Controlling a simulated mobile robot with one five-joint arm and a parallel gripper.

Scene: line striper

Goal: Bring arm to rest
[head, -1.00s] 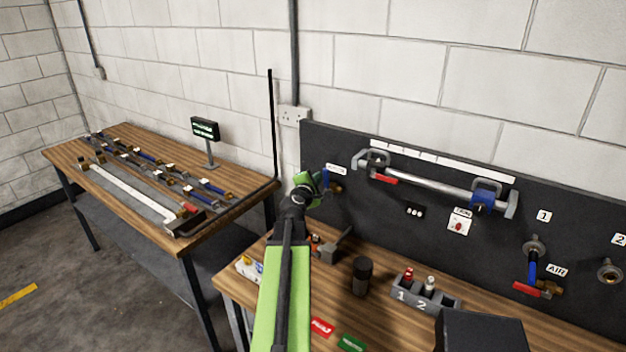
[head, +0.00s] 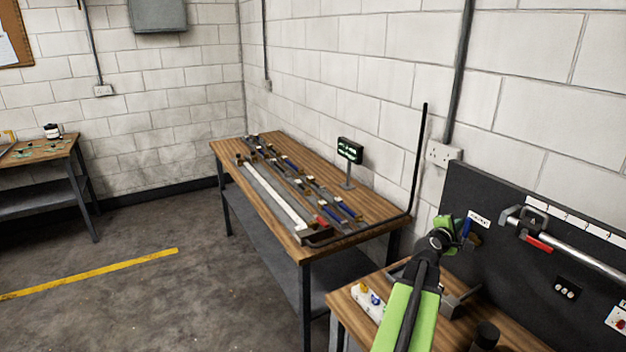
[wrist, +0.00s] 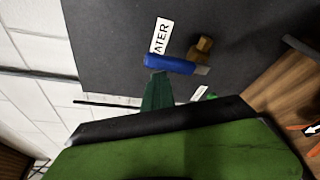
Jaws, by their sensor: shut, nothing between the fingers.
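My arm, green and black, reaches up from the lower right of the head view. My gripper (head: 452,228) is shut and empty, in front of the dark panel's left end. In the wrist view its dark green fingertips (wrist: 158,95) point at the blue lever (wrist: 169,64) of a brass valve (wrist: 201,47) beneath a label ending in "ATER". The blue lever (head: 466,228) also shows just right of my gripper in the head view. Whether the fingertips touch the lever I cannot tell.
The near workbench (head: 352,318) carries a white item with coloured knobs (head: 369,300) and a dark cylinder (head: 486,336). A long bench (head: 375,212) with rails and a small green display (head: 350,150) stands beyond. Open floor (head: 140,300) lies to the left.

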